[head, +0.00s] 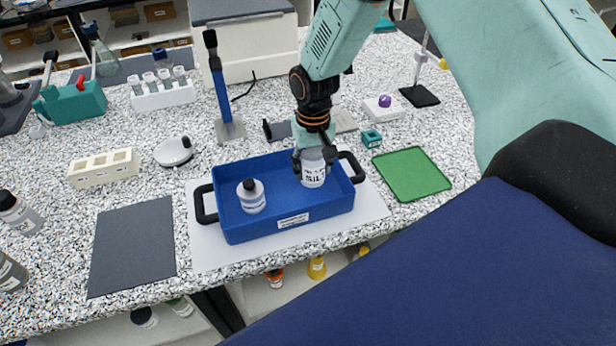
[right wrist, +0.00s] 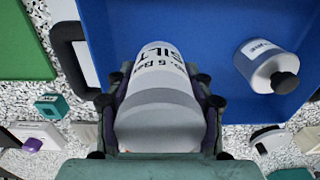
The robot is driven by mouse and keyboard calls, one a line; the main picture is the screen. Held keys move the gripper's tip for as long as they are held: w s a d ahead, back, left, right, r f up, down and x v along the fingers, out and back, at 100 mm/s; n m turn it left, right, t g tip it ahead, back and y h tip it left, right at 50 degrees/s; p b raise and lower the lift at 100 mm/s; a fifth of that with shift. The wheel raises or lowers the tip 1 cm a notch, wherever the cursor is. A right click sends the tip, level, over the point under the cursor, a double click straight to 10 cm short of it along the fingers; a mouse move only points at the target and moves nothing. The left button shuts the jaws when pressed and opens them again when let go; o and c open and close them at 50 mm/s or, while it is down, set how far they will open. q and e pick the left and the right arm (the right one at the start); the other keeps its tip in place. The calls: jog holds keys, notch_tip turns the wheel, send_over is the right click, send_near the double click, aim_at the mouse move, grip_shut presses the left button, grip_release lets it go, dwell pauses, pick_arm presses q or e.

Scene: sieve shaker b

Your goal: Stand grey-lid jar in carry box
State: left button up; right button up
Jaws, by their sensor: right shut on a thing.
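The grey-lid jar (head: 313,176), white with a label reading SILT, is upright in the right part of the blue carry box (head: 285,224). My right gripper (head: 314,158) is shut around its upper part from above. In the right wrist view the jar (right wrist: 160,70) sits between the fingers of the gripper (right wrist: 160,101), with its wide grey lid nearest the camera. The blue box floor (right wrist: 212,45) shows beyond it. I cannot tell whether the jar's base touches the floor. My left gripper is not in view.
A white bottle with a dark cap (head: 251,197) stands in the box's left part. The box has black end handles (head: 205,204) and sits on a pale mat (head: 225,255). A green mat (head: 412,173) lies right, a dark mat (head: 133,246) left; both are bare.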

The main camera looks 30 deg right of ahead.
aim_at(311, 177)
jog(key=f, duration=0.3)
jog(key=shift+w+a+f, duration=0.15)
jog(key=shift+w+a, duration=0.15)
jog(key=shift+a, duration=0.1)
jog(key=shift+d+f, duration=0.1)
jog(key=shift+f, duration=0.35)
jog(key=shift+s+d, duration=0.1)
jog(key=shift+s, duration=0.05)
jog(key=o, duration=0.9)
jog(key=shift+s, duration=0.15)
jog(key=o, duration=0.4)
jog(key=shift+w, duration=0.35)
jog(key=shift+s+r, duration=0.2)
notch_tip(311, 177, up, 11)
jog(key=shift+r+b, duration=0.2)
jog(key=shift+b, duration=0.1)
jog(key=shift+w+r, duration=0.1)
jog(key=shift+w, duration=0.05)
